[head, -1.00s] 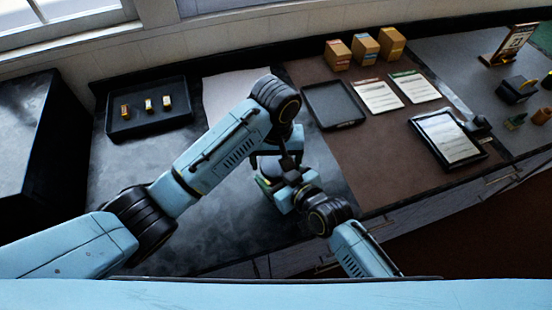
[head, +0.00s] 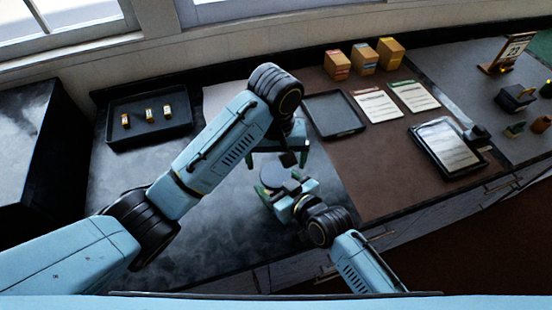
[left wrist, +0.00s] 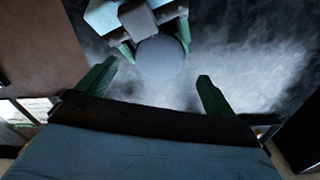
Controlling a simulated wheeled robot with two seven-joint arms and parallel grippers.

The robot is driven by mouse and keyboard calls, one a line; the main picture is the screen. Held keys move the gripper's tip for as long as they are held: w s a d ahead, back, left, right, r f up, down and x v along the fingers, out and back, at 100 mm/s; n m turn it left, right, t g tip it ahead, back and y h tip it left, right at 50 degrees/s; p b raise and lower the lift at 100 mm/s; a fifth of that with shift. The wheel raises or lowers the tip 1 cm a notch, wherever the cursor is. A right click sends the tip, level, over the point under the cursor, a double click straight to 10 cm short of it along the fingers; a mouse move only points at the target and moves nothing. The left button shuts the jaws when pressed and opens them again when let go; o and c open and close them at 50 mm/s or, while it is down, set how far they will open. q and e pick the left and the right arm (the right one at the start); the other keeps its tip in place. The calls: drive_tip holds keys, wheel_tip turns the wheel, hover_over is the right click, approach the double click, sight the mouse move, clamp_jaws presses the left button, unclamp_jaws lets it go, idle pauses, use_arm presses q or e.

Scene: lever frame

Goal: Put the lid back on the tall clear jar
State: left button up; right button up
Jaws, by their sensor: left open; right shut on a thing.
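A flat round grey disc, apparently the lid (head: 273,175), lies between the fingers of my right gripper (head: 279,182). It also shows as a full grey circle in the left wrist view (left wrist: 160,60). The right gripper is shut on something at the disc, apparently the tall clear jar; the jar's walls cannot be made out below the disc. My left gripper (head: 277,158) is open and empty above it. In the left wrist view its two green fingers (left wrist: 158,72) stand wide apart, with the disc beyond their tips and apart from them.
A black tray (head: 180,130) with three small items stands at the back left. To the right are an empty dark tray (head: 334,128), printed cards (head: 376,105), a tablet (head: 447,147) and three small boxes (head: 364,54). The grey counter left of the grippers is clear.

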use_arm(q)
drive_tip(key=shift+o, duration=0.4)
drive_tip(key=shift+r, duration=0.45)
wheel_tip(320, 180, up, 11)
use_arm(e)
drive_tip(key=o, duration=2)
drive_tip(key=shift+c, duration=0.2)
drive_tip(key=shift+s+d, duration=0.1)
use_arm(q)
drive_tip(key=shift+r, duration=0.15)
use_arm(e)
drive_tip(key=v, duration=1.3)
